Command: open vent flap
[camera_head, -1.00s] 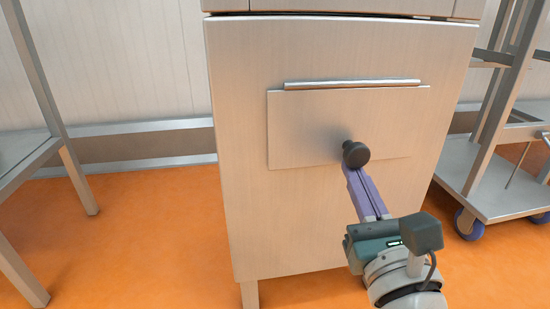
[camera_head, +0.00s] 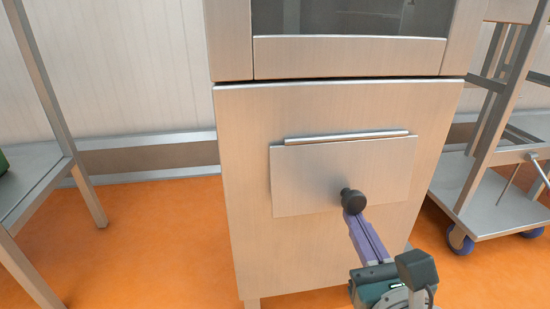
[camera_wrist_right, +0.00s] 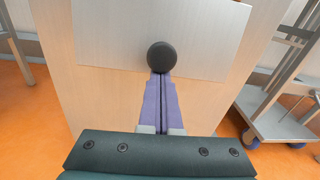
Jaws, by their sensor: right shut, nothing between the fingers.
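The vent flap (camera_head: 315,175) is a flat metal plate on the front of a steel cabinet, with a hinge rod (camera_head: 345,137) along its top edge. It looks closed, lying nearly flat on the front. A round black knob (camera_head: 353,201) sticks out from its lower part. My right gripper (camera_head: 356,216) has purple fingers pressed together, with the tips at or just below the knob; whether they touch it I cannot tell. In the right wrist view the knob (camera_wrist_right: 162,57) stands right at the shut fingertips (camera_wrist_right: 160,76), with the flap (camera_wrist_right: 215,35) behind. My left gripper is not in view.
The cabinet front (camera_head: 240,190) surrounds the flap, with a dark-windowed upper section (camera_head: 350,60) above. A steel table (camera_head: 45,180) stands at the left and a wheeled cart (camera_head: 500,205) at the right. Orange floor (camera_head: 160,240) is clear between table and cabinet.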

